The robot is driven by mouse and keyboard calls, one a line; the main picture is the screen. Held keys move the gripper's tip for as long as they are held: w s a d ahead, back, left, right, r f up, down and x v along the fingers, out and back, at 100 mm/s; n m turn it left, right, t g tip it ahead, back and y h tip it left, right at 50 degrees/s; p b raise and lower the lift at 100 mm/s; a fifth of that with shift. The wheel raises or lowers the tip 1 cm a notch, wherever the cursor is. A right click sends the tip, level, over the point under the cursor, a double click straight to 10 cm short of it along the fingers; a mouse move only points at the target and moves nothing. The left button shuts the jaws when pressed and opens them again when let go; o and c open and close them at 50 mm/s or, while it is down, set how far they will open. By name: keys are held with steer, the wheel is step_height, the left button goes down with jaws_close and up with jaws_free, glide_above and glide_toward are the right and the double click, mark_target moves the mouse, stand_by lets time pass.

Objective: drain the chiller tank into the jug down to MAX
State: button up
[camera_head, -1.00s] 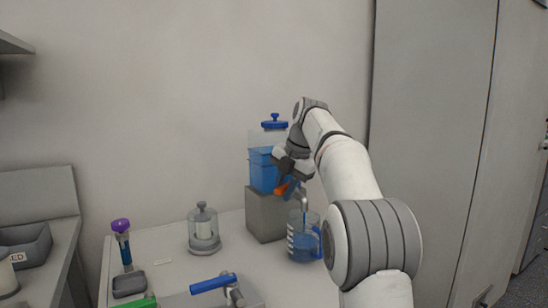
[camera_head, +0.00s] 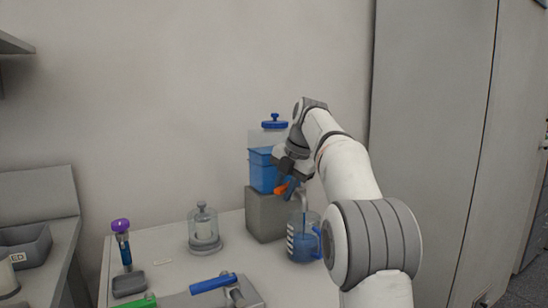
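The chiller tank (camera_head: 262,173) is a clear container with blue liquid and a blue lid, standing on a grey block. A tap with an orange handle (camera_head: 281,190) and a grey spout sits at its lower right. The clear jug (camera_head: 303,246), with white marks and a blue handle, stands under the spout and holds blue liquid. A thin blue stream seems to fall from the spout into it. My gripper (camera_head: 290,184) is at the tap, close to the orange handle. Its fingers are dark and small here, so I cannot tell their opening or contact. The MAX mark is not readable.
A glass jar (camera_head: 204,231) stands left of the block. A purple-capped tube (camera_head: 122,243) and a dark grey box (camera_head: 129,285) are at the table's left. A blue-handled valve (camera_head: 214,284) is in front. A tall cabinet (camera_head: 433,120) stands at right.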

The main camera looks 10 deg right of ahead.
steer(key=m, duration=0.1)
steer(key=w+a+m+h+p, duration=0.1)
steer(key=m, duration=0.1)
steer(key=w+m+t+p, duration=0.1)
steer(key=m, duration=0.1)
steer(key=shift+a+h, duration=0.15)
steer(key=shift+h, duration=0.15)
steer(key=shift+w+p, duration=0.2)
steer(key=shift+p, duration=0.45)
steer(key=shift+o, duration=1.2)
steer(key=shift+r, duration=0.1)
